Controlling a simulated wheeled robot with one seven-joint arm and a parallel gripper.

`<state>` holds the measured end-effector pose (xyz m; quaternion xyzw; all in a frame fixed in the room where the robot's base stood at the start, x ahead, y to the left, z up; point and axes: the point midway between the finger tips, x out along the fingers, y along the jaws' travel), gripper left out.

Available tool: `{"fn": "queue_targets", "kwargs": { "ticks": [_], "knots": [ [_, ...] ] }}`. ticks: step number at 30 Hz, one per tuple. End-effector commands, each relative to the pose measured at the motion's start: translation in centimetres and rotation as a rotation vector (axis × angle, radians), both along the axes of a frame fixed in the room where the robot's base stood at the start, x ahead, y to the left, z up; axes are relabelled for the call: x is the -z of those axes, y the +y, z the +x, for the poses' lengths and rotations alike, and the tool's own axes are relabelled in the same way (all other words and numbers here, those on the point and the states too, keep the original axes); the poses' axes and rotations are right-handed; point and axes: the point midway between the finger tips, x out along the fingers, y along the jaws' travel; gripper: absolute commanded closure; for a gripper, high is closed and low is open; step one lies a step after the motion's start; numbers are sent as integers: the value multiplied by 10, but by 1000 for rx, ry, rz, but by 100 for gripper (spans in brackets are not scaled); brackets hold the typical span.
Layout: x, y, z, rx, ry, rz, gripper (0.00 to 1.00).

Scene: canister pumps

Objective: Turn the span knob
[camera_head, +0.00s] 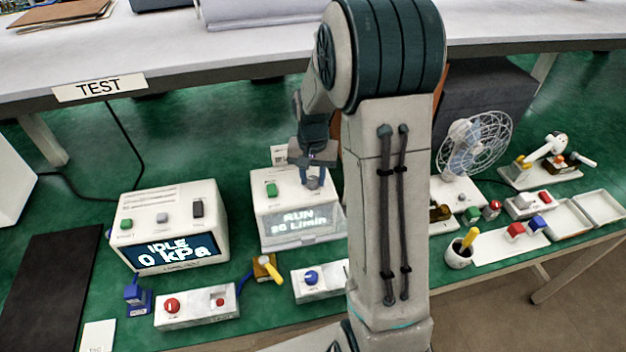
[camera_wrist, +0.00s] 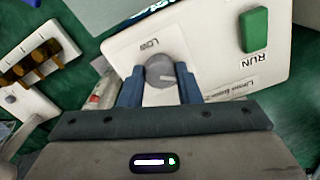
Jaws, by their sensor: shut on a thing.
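A round grey knob (camera_wrist: 160,70) sits on the top of a white instrument (camera_head: 270,215) whose screen reads RUN and a L/min figure. In the head view my gripper (camera_head: 313,180) is at the right part of the instrument's top, and the knob is mostly hidden there. A green button (camera_wrist: 255,29) marked RUN is on the same top, apart from the fingers.
A second white instrument (camera_head: 175,215) reading IDLE 0 kPa stands to the left. Small boxes with a red knob (camera_head: 172,305) and a blue knob (camera_head: 311,277) lie in front. A fan (camera_head: 475,145) and trays (camera_head: 600,207) are at right. My arm hides the middle.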

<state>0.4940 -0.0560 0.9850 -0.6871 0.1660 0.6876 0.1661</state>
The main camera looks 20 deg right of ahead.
Motion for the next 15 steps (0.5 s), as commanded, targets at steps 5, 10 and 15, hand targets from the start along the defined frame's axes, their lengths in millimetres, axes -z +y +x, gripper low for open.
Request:
{"fn": "queue_targets", "kwargs": {
  "ticks": [5,10,15],
  "knots": [
    [1,0,1,131,-3,-1,92],
    [0,0,1,225,-3,-1,92],
    [0,0,1,285,-2,0,92]
  ]
}}
